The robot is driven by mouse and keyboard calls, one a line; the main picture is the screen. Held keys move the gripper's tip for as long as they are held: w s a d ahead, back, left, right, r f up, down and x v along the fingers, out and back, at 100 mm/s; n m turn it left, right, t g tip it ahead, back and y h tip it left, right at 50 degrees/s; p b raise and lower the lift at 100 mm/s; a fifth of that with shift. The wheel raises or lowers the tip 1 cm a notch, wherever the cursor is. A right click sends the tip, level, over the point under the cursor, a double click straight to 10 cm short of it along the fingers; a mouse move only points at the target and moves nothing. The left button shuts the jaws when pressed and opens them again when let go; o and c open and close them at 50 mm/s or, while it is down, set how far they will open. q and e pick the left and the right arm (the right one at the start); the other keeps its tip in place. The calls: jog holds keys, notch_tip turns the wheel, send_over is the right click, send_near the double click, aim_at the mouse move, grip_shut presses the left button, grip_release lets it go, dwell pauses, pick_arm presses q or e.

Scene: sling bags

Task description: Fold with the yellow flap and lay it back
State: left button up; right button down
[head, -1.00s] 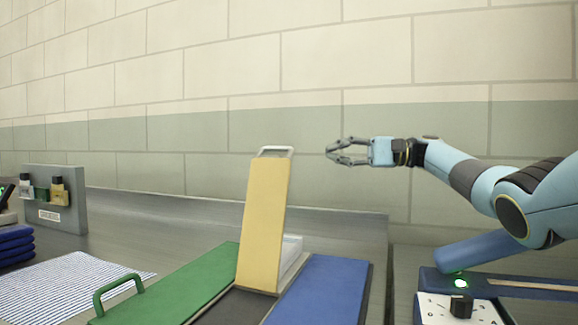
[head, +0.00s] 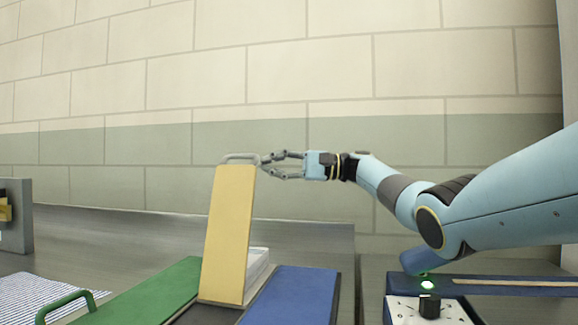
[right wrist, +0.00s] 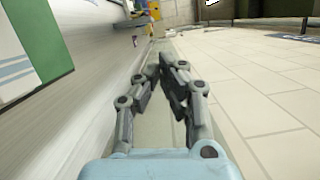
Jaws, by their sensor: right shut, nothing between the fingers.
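The yellow flap (head: 229,235) stands raised on the folding board, leaning slightly right at its top, with a grey handle (head: 238,156) on its upper edge. The green flap (head: 140,292) lies to its left and the blue flap (head: 292,296) lies flat to its right. Something white and layered (head: 258,265) shows partly behind the yellow flap's foot. My right gripper (head: 266,164) is shut and empty, its fingertips at the right end of the yellow flap's handle; I cannot tell whether they touch. In the right wrist view its fingers (right wrist: 166,68) come together. My left gripper is out of view.
A blue-and-white striped cloth (head: 35,298) lies at the lower left, beside the green flap's handle (head: 66,298). A grey holder (head: 20,215) stands at the left edge. A control box with a black knob (head: 429,306) and green light sits at the right. A tiled wall rises behind.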

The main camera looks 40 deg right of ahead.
jog(key=shift+s+a+r+p, duration=0.1)
jog(key=shift+s+a+p, duration=0.1)
jog(key=shift+a, duration=0.7)
jog(key=shift+s+a+r+p, duration=0.15)
jog(key=shift+a+p, duration=0.1)
jog(key=shift+a, duration=0.6)
jog(key=shift+s+a+r+p, duration=0.1)
jog(key=shift+s+a+p, duration=0.1)
jog(key=shift+a, duration=0.7)
